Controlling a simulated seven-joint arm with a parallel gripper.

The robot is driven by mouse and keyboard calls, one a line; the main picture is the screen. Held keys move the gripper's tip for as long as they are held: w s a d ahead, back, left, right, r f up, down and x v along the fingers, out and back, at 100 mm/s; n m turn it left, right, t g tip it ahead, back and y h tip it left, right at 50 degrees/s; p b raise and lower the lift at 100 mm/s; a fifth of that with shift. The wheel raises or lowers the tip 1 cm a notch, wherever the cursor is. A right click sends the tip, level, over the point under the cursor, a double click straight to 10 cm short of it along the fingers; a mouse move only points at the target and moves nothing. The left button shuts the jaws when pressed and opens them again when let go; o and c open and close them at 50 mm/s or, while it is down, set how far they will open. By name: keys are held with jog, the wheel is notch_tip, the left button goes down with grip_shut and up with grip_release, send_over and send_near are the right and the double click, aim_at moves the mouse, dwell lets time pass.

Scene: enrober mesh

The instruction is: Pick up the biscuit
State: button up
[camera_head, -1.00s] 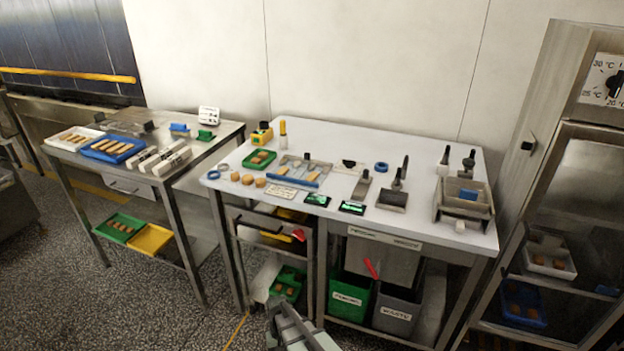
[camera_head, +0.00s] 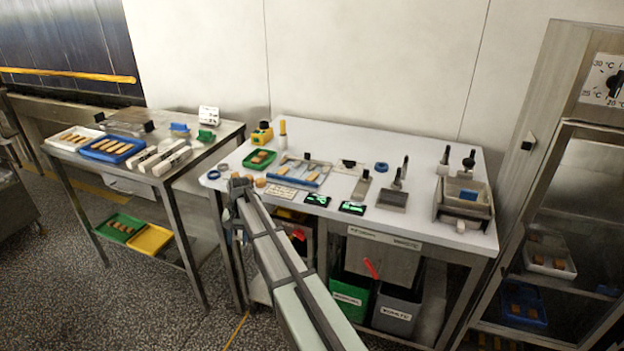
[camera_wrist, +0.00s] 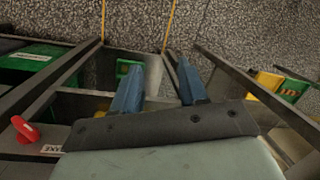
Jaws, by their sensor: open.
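A round brown biscuit (camera_head: 260,182) lies on the white table (camera_head: 345,140) near its left front edge. My gripper (camera_head: 238,184) is at that edge, just left of this biscuit, and covers the spot where other loose biscuits lay. I cannot tell its height over the table or whether it touches anything. In the wrist view my gripper (camera_wrist: 158,85) shows two blue fingers spread apart with nothing between them. No loose biscuit on the tabletop shows in the wrist view, which looks at the floor and lower shelves.
A green tray of biscuits (camera_head: 259,160) and a wire rack with a blue front (camera_head: 299,174) stand close to my gripper. Dark devices (camera_head: 317,200) sit along the front edge. A side table (camera_head: 225,135) holds a blue biscuit tray (camera_head: 112,149).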

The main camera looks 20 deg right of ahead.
jog(key=w+d+r, duration=0.2)
jog(key=r, duration=0.4)
jog(key=w+d+r+m, duration=0.1)
jog(key=w+d+r, duration=0.2)
jog(key=r, duration=0.3)
jog(key=w+d+r+m+t, duration=0.1)
jog(key=w+d+r, duration=0.2)
jog(key=r, duration=0.3)
jog(key=shift+d+r, duration=0.1)
jog(key=shift+d, duration=0.15)
jog(key=d+r+m+h, duration=0.1)
jog(key=d+r+m, duration=0.1)
jog(key=d+r, duration=0.6)
notch_tip(320, 180, up, 3)
jog(key=m+h, duration=0.1)
jog(key=m, duration=0.1)
send_over(310, 178)
jog(key=shift+g, duration=0.3)
jog(key=f, duration=0.5)
jog(key=a+f, duration=0.1)
jog(key=f, duration=0.2)
jog(key=shift+s+f, duration=0.1)
jog(key=shift+s, duration=0.05)
jog(key=shift+d+f, duration=0.2)
jog(key=shift+f, duration=1.2)
jog(key=shift+d+f, duration=0.2)
jog(key=shift+f, duration=1.15)
